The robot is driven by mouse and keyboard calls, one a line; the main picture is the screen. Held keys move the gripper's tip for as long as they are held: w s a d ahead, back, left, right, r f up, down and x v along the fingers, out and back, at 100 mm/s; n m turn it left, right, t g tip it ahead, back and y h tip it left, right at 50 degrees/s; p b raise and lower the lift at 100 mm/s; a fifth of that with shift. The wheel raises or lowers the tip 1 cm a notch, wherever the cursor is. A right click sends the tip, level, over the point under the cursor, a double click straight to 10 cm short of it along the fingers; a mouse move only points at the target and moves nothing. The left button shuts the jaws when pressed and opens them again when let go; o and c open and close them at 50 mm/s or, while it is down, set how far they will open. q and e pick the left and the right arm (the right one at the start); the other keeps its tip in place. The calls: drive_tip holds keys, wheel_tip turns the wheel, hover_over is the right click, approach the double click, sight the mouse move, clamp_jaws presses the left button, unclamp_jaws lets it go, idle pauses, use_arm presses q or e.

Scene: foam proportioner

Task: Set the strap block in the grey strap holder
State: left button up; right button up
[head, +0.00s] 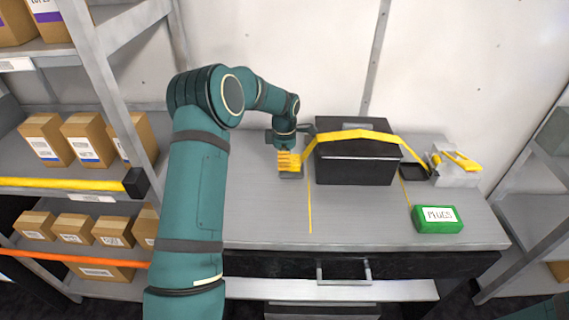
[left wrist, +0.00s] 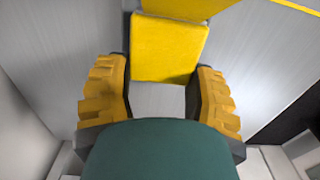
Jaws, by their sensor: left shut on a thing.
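My left gripper (head: 289,163) is over the bench, left of the black box, at the near end of the yellow strap (head: 357,135). In the left wrist view the gripper (left wrist: 158,100) has its yellow fingers closed in on the sides of the strap block (left wrist: 168,48), which shows a yellow face joined to the strap. A grey surface shows between the fingertips. A small grey piece (head: 291,176) shows just under the fingers and looks like the strap holder. The gripper hides most of it, so I cannot tell whether the block is seated. My right gripper is out of view.
The black box (head: 352,170) stands close to the right of the gripper, with the strap across its top. The bench front (head: 260,225) is clear. Shelves with cartons stand left.

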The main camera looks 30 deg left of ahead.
use_arm(q)
drive_tip(key=shift+f, duration=0.9)
drive_tip(key=shift+r, duration=0.1)
drive_tip(key=shift+f, duration=0.35)
drive_tip(key=o, duration=1.2)
drive_tip(key=shift+r, duration=0.1)
drive_tip(key=shift+r, duration=0.2)
wheel_tip(320, 180, up, 12)
drive_tip(key=shift+r+p, duration=0.1)
drive_tip(key=shift+p, duration=0.7)
